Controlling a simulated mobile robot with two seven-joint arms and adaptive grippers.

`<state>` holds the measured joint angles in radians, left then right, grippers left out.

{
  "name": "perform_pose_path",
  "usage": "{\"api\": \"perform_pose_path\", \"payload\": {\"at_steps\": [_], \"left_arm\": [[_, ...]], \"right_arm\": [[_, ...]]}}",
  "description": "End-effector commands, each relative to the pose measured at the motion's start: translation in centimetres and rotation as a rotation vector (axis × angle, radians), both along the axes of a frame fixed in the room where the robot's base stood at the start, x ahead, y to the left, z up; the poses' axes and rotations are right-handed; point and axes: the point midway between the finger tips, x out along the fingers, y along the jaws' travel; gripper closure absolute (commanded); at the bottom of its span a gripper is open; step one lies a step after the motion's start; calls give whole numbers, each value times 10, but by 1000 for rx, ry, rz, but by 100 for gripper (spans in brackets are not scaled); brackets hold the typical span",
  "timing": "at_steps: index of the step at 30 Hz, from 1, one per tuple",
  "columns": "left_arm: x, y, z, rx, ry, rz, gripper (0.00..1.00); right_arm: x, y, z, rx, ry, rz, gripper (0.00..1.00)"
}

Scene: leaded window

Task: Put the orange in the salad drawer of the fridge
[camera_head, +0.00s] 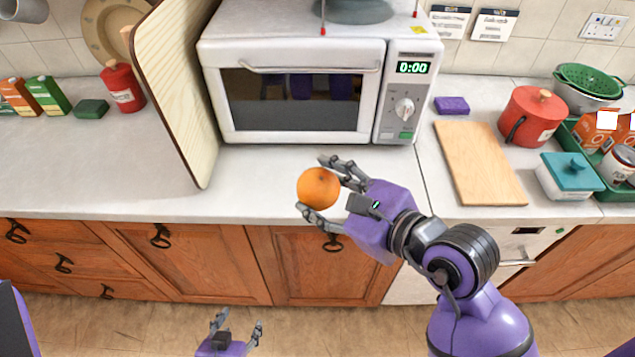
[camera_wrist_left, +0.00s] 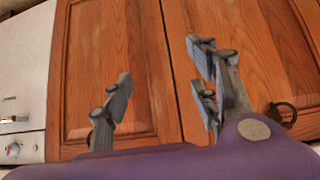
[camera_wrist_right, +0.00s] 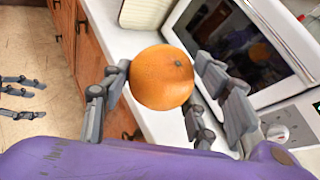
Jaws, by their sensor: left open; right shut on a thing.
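The orange (camera_head: 318,187) is between the fingers of my right gripper (camera_head: 333,190), which is shut on it, over the front part of the counter before the microwave. The orange also shows in the right wrist view (camera_wrist_right: 162,77), with fingers on both sides of it. My left gripper (camera_head: 237,330) is open and empty, low in front of the wooden cupboards. In the left wrist view its fingers (camera_wrist_left: 160,95) are apart, facing cupboard doors. No fridge or salad drawer can be made out in these views.
A white microwave (camera_head: 300,85) stands on the counter behind the orange. A tall wooden board (camera_head: 175,90) stands to its left. A cutting board (camera_head: 478,160), a red pot (camera_head: 532,115) and a teal-lidded dish (camera_head: 570,175) are at right. The counter (camera_head: 90,175) at left front is clear.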

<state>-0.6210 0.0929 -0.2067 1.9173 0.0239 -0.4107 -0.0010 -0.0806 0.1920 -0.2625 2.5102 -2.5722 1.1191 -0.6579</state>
Motion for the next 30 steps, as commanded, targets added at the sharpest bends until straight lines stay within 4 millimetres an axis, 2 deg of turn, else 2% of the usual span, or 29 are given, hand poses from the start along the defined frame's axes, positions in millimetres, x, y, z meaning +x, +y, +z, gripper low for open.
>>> {"api": "perform_pose_path", "payload": {"at_steps": [11, 14, 21, 25, 28, 30], "left_arm": [[1, 3, 1, 5, -2, -1, 45], [-7, 3, -8, 6, 18, -1, 45], [-41, 16, -52, 29, 88, 10, 45], [-48, 23, -71, 42, 100, 20, 45], [-25, 24, -53, 41, 51, 30, 45], [-22, 23, -52, 37, 42, 30, 45]], "right_arm": [[0, -1, -1, -1, 0, 2, 77], [5, 0, -6, 1, 6, 3, 77], [45, 0, -35, 2, 17, 4, 77], [69, -1, -44, 3, 12, 3, 77], [94, -2, -45, 1, 6, 0, 77], [104, -2, -60, 2, 9, 0, 77]]}}
